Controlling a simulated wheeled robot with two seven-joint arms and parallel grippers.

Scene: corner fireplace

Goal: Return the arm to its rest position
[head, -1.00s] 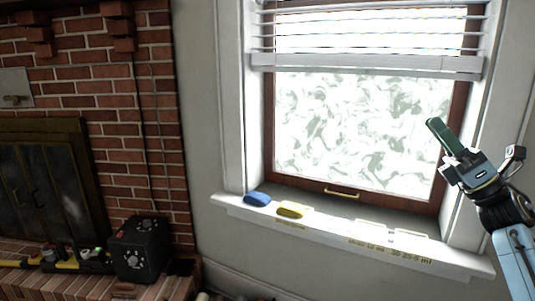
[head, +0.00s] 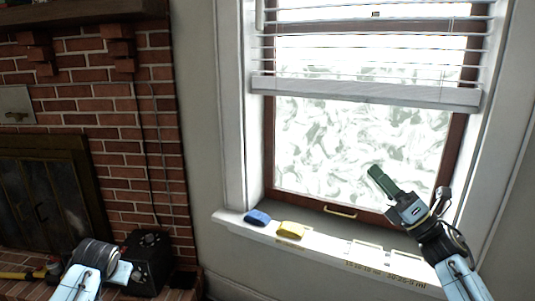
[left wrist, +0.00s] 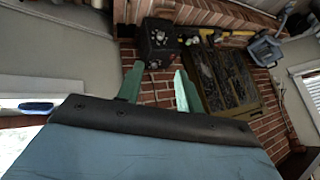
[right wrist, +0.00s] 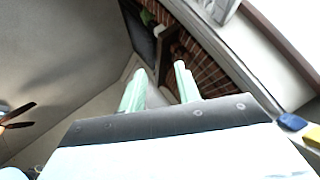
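My right gripper (head: 381,182) is raised in front of the window in the head view, its green fingers pointing up and left. The right wrist view shows its two fingers (right wrist: 160,88) apart with nothing between them. My left arm shows at the bottom left of the head view; its fingers do not show there. The left wrist view shows the left fingers (left wrist: 159,88) apart and empty, with brick behind them.
A blue item (head: 257,217) and a yellow item (head: 291,229) lie on the white window sill (head: 320,252). A black box (head: 150,258) stands on the brick hearth by the fireplace (head: 45,195). Blinds (head: 365,90) cover the window's top.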

